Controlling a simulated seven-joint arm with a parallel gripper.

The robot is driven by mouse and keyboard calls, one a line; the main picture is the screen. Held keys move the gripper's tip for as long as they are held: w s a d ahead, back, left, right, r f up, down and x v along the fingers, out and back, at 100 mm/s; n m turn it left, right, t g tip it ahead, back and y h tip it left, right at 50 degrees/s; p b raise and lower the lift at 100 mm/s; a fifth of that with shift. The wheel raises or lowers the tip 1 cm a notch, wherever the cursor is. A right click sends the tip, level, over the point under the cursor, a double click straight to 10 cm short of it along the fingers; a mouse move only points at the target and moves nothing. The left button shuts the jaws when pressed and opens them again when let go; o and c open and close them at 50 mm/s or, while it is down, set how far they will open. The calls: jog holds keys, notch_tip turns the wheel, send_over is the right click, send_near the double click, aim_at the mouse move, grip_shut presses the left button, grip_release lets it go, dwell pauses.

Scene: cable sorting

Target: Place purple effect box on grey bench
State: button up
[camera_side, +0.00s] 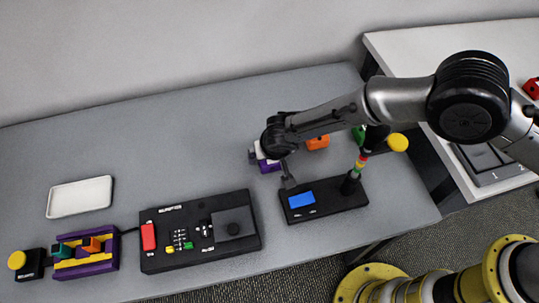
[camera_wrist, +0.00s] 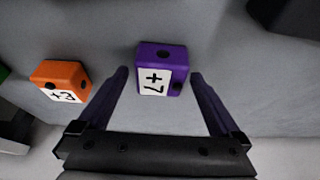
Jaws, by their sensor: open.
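The purple effect box (camera_wrist: 163,68) sits on the grey bench (camera_side: 180,130), with a white label reading "+7" and dark round holes showing in the wrist view. In the side view the purple box (camera_side: 268,165) is partly hidden by my wrist. My gripper (camera_wrist: 158,78) is open, with one finger on each side of the purple box and a gap to each. Nothing is held. In the side view the fingertips are hard to make out.
An orange box (camera_wrist: 62,82) stands left of the gripper in the wrist view, and in the side view (camera_side: 317,142). A black device with a blue screen (camera_side: 302,199), a black control panel (camera_side: 200,231), a purple-yellow holder (camera_side: 86,257) and a white tray (camera_side: 80,197) occupy the bench. The bench's back left is clear.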

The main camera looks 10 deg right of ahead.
jog(key=v, duration=1.1)
jog(key=s+d+r, duration=0.1)
jog(key=d+r, duration=0.8)
jog(key=d, duration=0.2)
jog(key=s+d+r, duration=0.1)
jog(key=d+r, duration=0.8)
jog(key=d, duration=0.3)
jog(key=s+d+r, duration=0.4)
jog(key=s+d, duration=0.5)
jog(key=d, duration=0.2)
jog(key=s+d+f+t, duration=0.1)
jog(key=s+d, duration=0.4)
jog(key=s, duration=0.7)
jog(key=shift+f, duration=0.25)
